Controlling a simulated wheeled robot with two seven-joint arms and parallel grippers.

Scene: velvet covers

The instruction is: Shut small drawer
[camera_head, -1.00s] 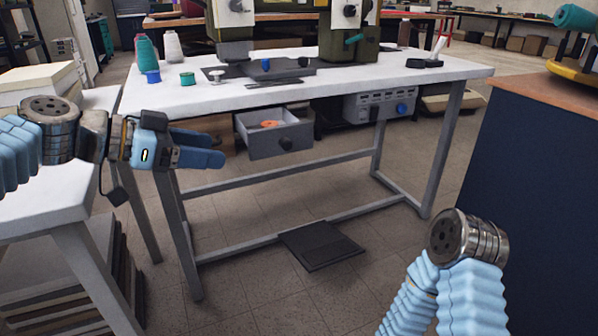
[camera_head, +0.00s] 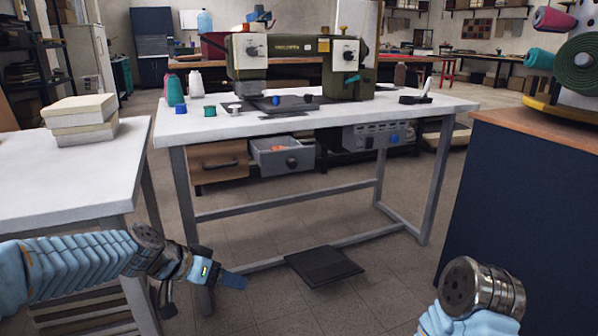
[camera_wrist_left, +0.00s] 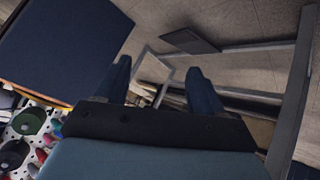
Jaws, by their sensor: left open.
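The small grey drawer (camera_head: 284,160) hangs under the white worktable (camera_head: 330,119). It is pulled out, with a dark round knob on its front and something orange inside. My left gripper (camera_head: 236,281) is low and to the left of the drawer in the head view, clear of it and touching nothing that I can see. Its two blue fingers stand apart and empty in the left wrist view (camera_wrist_left: 158,84). I cannot make out the drawer there. My right arm shows at the lower right of the head view, but its gripper does not show.
A wooden drawer (camera_head: 217,162) is beside the grey one, and a grey control box (camera_head: 378,135) hangs to the right. A black pedal (camera_head: 323,266) lies on the floor. A side table (camera_head: 75,175) stands left and a dark blue cabinet (camera_head: 525,200) right.

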